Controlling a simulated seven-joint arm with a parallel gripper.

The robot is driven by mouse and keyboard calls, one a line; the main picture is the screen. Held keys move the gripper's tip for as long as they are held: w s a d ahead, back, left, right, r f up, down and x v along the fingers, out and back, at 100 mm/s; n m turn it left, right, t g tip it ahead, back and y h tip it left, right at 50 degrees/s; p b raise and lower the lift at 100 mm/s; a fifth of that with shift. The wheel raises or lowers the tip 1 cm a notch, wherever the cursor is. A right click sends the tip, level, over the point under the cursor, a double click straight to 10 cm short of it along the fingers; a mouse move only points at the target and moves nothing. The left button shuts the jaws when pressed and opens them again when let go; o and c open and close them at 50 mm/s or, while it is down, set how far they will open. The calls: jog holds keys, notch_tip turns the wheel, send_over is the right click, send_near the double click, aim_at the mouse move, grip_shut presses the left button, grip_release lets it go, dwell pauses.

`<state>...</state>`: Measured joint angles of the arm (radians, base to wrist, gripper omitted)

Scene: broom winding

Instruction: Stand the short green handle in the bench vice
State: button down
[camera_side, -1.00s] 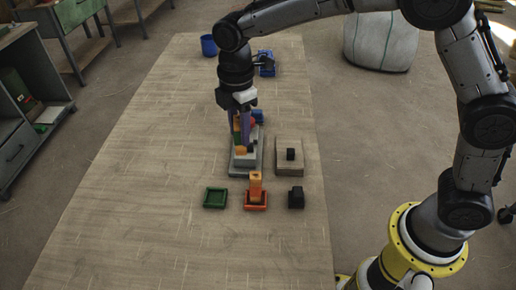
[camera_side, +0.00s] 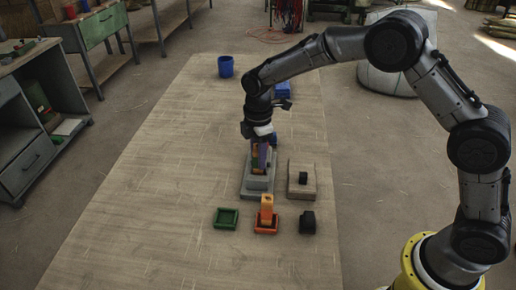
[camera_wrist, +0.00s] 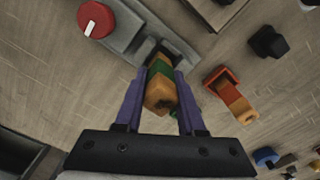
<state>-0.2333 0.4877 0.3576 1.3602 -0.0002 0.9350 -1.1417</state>
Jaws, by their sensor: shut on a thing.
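My gripper (camera_side: 262,160), with purple fingers, is shut on a short wooden handle with a green band; the wrist view shows the handle (camera_wrist: 160,88) between the fingers. Its near end is bare orange wood with a dark mark. The grey bench vice (camera_side: 256,190) is beneath my gripper. In the wrist view the vice (camera_wrist: 128,28) has a red round knob (camera_wrist: 95,19), and its dark jaw gap is at the handle's far end. The fingers partly hide that end; I cannot tell whether it is inside the jaws or just above them.
An orange block stands in an orange-red tray (camera_side: 266,230) in front of the vice. A green tray (camera_side: 226,218) is to its left and a black block (camera_side: 307,222) to its right. A wooden board (camera_side: 302,192) bears another black piece. A blue cup (camera_side: 225,66) stands far back. The table's left is clear.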

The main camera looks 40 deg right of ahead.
jog(key=shift+f, duration=0.6)
jog(key=shift+f, duration=0.55)
dwell(1.1)
jog(key=c, duration=0.8)
grip_release()
jog(key=shift+r, duration=5.5)
jog(key=shift+d, duration=0.1)
